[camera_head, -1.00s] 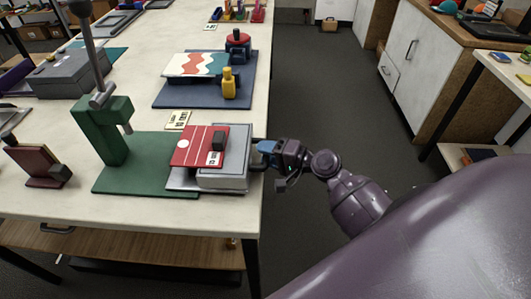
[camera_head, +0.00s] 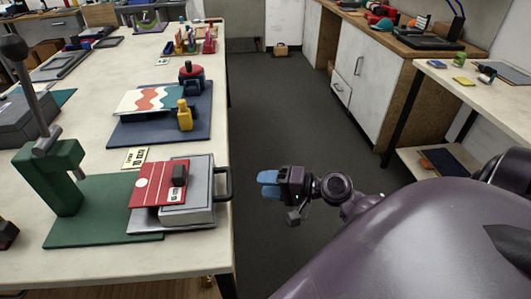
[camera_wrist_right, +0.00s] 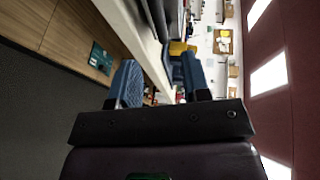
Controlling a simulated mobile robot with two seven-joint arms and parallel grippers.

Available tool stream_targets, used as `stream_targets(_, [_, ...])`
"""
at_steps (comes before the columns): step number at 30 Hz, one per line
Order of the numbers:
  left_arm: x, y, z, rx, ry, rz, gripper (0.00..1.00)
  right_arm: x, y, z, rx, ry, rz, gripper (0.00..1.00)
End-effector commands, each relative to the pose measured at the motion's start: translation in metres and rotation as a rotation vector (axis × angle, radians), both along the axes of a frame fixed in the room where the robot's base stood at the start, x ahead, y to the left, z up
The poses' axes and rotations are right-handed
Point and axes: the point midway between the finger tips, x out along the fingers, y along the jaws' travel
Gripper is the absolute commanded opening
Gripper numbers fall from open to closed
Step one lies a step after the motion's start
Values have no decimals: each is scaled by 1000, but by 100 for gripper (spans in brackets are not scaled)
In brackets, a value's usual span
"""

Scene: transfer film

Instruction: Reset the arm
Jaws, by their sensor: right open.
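My right arm (camera_head: 340,187) reaches in from the lower right over the aisle floor. Its gripper (camera_head: 268,183) has blue fingers, is open and empty, and is apart from the table. To its left, a grey box (camera_head: 200,195) with a dark side handle (camera_head: 229,184) sits near the table's right edge, under a red panel (camera_head: 150,184). In the right wrist view the blue fingers (camera_wrist_right: 158,80) stand apart with nothing between them. My left gripper is not in view.
A green press (camera_head: 62,180) with a raised lever stands on the white table (camera_head: 100,68). A blue base with a wavy-patterned sheet (camera_head: 150,100) lies behind the grey box.

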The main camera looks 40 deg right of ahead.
Motion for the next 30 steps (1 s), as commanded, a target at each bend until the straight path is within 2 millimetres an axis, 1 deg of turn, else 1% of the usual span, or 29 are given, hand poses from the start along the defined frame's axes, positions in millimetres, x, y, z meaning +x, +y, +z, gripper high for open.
stream_targets(11, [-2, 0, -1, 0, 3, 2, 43, 0, 0, 0, -4, -3, 1, 43])
stream_targets(14, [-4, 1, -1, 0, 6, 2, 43, 2, -3, -1, -60, -32, -12, 43])
stream_targets(17, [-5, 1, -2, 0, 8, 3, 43, 6, -12, -8, -194, -63, -41, 43])
stream_targets(19, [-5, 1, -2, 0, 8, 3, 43, 9, -17, -16, -321, -88, -60, 43])
stream_targets(23, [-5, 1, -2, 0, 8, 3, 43, 10, -21, -35, -561, -126, -85, 43])
stream_targets(30, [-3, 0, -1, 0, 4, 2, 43, -4, -17, -75, -972, -167, -80, 43])
